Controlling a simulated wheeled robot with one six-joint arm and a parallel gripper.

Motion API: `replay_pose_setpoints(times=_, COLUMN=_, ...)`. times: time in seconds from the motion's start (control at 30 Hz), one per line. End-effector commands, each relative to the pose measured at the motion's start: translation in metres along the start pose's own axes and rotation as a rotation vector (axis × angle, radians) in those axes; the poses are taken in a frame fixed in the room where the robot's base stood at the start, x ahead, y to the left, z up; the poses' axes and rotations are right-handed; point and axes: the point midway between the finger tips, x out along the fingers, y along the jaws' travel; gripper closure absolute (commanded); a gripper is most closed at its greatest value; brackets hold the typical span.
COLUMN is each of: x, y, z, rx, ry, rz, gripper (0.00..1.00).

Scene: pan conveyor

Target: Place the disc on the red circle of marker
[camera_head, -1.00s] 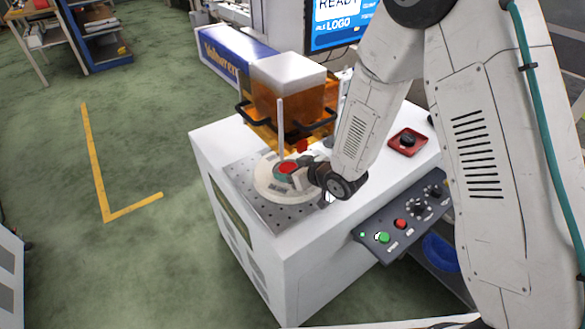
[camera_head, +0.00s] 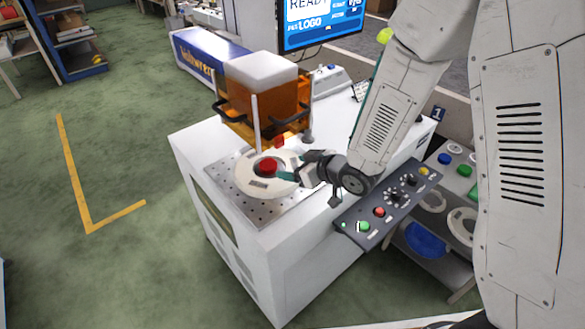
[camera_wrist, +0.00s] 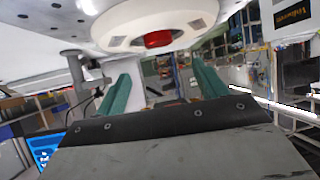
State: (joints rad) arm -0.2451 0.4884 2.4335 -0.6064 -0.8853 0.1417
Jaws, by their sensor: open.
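The disc (camera_head: 248,187) is a pale round plate with a red knob (camera_head: 267,167) in its middle. It lies flat on a perforated metal plate (camera_head: 222,172) on the white machine. No red circle of a marker shows apart from the knob, and the disc may cover it. My gripper (camera_head: 290,175) is at the disc's right side, close to the knob. In the wrist view the disc (camera_wrist: 112,25) and red knob (camera_wrist: 158,39) are at the top. My gripper's green fingers (camera_wrist: 160,72) are apart there, with nothing between them, and the knob lies beyond their tips.
An orange fixture (camera_head: 240,105) with black handles stands just behind the disc. A control panel (camera_head: 385,205) juts from the machine's front right. A shelf with pale rings (camera_head: 432,203) and a blue bin (camera_head: 425,240) is at the right.

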Motion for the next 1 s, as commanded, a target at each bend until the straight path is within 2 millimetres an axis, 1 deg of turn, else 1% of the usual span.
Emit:
replay_pose_setpoints(times=0.1, x=-0.005, y=0.001, z=-0.001, rx=-0.001, ry=0.000, rz=-0.002, gripper=0.29)
replay_pose_setpoints(times=0.33, x=-0.008, y=0.004, z=-0.002, rx=-0.001, ry=-0.005, rz=0.006, gripper=0.29)
replay_pose_setpoints(times=0.37, x=-0.009, y=0.006, z=-0.003, rx=-0.002, ry=-0.010, rz=0.014, gripper=0.29)
replay_pose_setpoints(times=0.47, x=-0.022, y=0.021, z=-0.013, rx=-0.007, ry=-0.050, rz=0.070, gripper=0.29)
replay_pose_setpoints(times=0.57, x=-0.051, y=0.045, z=-0.026, rx=0.000, ry=-0.131, rz=0.172, gripper=0.29)
replay_pose_setpoints(times=0.6, x=-0.066, y=0.056, z=-0.031, rx=0.010, ry=-0.173, rz=0.219, gripper=0.29)
replay_pose_setpoints(times=0.67, x=-0.094, y=0.070, z=-0.038, rx=0.033, ry=-0.237, rz=0.289, gripper=0.29)
replay_pose_setpoints(times=0.7, x=-0.112, y=0.076, z=-0.041, rx=0.053, ry=-0.281, rz=0.331, gripper=0.29)
replay_pose_setpoints(times=0.77, x=-0.142, y=0.083, z=-0.044, rx=0.091, ry=-0.346, rz=0.390, gripper=0.29)
replay_pose_setpoints(times=0.8, x=-0.163, y=0.086, z=-0.046, rx=0.120, ry=-0.387, rz=0.424, gripper=0.29)
replay_pose_setpoints(times=0.87, x=-0.195, y=0.086, z=-0.047, rx=0.168, ry=-0.450, rz=0.468, gripper=0.29)
replay_pose_setpoints(times=0.9, x=-0.217, y=0.084, z=-0.047, rx=0.205, ry=-0.491, rz=0.493, gripper=0.29)
replay_pose_setpoints(times=0.97, x=-0.249, y=0.078, z=-0.046, rx=0.261, ry=-0.549, rz=0.522, gripper=0.29)
replay_pose_setpoints(times=1.0, x=-0.270, y=0.071, z=-0.045, rx=0.301, ry=-0.588, rz=0.536, gripper=0.29)
